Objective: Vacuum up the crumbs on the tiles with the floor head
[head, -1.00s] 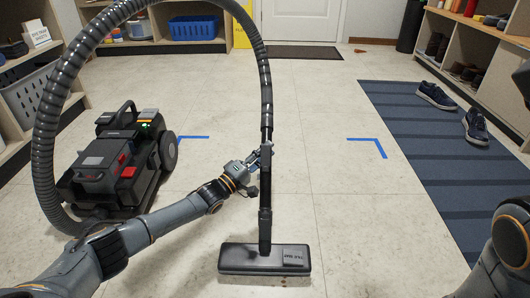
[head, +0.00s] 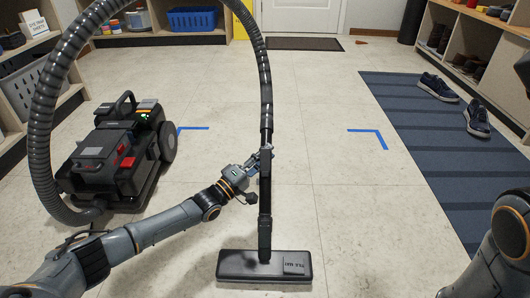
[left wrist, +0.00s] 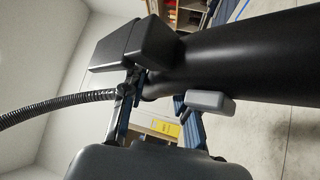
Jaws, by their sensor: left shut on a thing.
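The black floor head (head: 264,265) lies on the pale tiles (head: 350,230) at the bottom middle of the head view, with upside-down lettering on top. Its black wand (head: 265,205) rises nearly upright from it. My left gripper (head: 265,158) is shut on the wand partway up. In the left wrist view, the dark tube (left wrist: 250,60) passes between the fingers. A ribbed hose (head: 43,150) arches from the wand to the black and red vacuum (head: 110,150), which shows a green light. I cannot make out any crumbs. My right gripper is out of view.
Two blue tape corners (head: 370,135) (head: 193,128) mark the floor ahead. A blue striped mat (head: 430,140) with a pair of shoes (head: 437,87) lies at right. Shelves line both sides, and a dark doormat (head: 304,44) lies before the white door. The middle tiles are clear.

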